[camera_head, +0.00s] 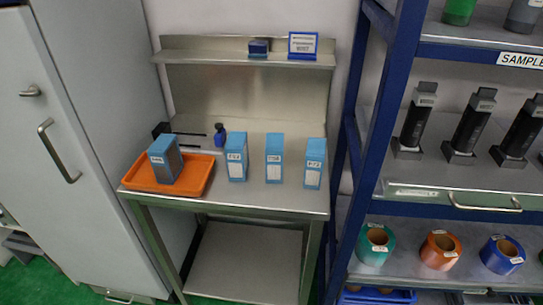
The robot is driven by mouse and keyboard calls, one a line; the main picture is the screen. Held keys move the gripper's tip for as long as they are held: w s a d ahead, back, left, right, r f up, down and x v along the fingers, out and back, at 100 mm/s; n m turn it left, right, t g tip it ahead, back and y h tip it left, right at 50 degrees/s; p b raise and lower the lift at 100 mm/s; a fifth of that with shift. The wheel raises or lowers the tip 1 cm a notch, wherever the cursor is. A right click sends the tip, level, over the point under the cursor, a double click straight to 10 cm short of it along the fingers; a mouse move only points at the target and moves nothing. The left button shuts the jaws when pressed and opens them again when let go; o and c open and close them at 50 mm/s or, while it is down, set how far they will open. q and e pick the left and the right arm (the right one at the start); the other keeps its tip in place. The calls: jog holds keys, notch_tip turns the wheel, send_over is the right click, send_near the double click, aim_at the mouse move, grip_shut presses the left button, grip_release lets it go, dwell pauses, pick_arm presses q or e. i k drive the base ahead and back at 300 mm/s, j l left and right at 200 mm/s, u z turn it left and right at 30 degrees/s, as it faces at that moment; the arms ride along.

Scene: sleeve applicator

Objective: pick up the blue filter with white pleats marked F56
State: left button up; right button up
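Three upright blue filters with white front panels stand in a row on the steel table (262,198): a left one (236,158), a middle one (274,158) and a right one (314,163). Their small markings are too blurred to read surely, so I cannot tell which is F56. A fourth blue box-shaped piece with a grey side (165,159) stands tilted in the orange tray (133,178) at the left of the table. Neither of my grippers is in view.
A small dark blue bottle (220,135) stands behind the tray. The table's upper ledge (210,58) holds a blue block (258,48) and a blue-framed sign (303,45). A grey cabinet (90,120) stands left, a blue-framed rack (380,110) right. The table front is clear.

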aim_at(274, 147)
jog(key=i+j+z, duration=0.15)
jog(key=j+z, duration=0.2)
jog(key=j, duration=1.15)
jog(key=j+z, duration=0.4)
jog(key=j, duration=1.1)
